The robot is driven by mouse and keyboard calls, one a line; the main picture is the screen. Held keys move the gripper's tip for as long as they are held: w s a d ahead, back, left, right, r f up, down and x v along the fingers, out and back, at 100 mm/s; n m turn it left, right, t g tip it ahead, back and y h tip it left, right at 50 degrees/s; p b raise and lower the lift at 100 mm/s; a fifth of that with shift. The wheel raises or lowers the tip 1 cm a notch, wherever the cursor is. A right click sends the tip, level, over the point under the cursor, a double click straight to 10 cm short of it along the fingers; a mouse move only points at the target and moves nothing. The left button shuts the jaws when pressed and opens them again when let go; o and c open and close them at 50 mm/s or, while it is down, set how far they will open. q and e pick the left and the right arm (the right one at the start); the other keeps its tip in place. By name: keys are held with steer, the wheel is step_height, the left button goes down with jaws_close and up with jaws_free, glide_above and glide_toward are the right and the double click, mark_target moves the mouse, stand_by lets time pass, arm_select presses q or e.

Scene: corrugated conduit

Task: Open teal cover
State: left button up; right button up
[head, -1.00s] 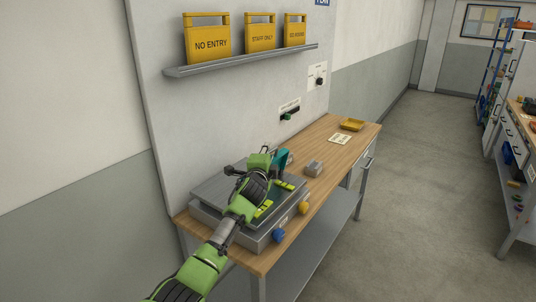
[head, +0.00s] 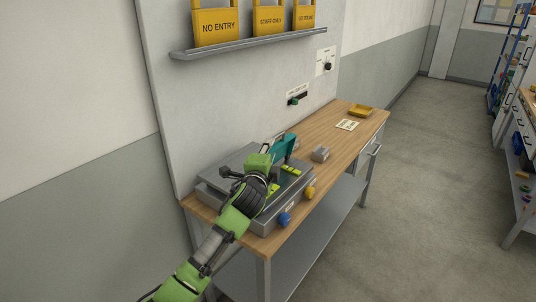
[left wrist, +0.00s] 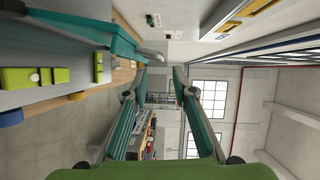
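The teal cover (head: 286,147) stands tilted up from the back right part of a grey box (head: 266,222) on the wooden bench. In the left wrist view the cover (left wrist: 85,32) crosses the upper left corner, with a pale bar along its end. My left gripper (head: 266,163) is over the box, just left of the cover, and hides part of the box top. In the left wrist view its two fingers (left wrist: 159,80) are apart with nothing between them. The cover lies outside the fingers; whether it touches one is unclear. My right gripper is not in view.
Yellow-green blocks (head: 291,170) sit on the box top. A blue knob (head: 284,219) and a yellow knob (head: 310,192) are on its front. A small grey block (head: 320,154), a card (head: 347,125) and a yellow tray (head: 362,110) lie farther along the otherwise clear bench (head: 338,139).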

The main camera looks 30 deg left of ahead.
arm_select(q)
steer(key=shift+v, duration=0.95)
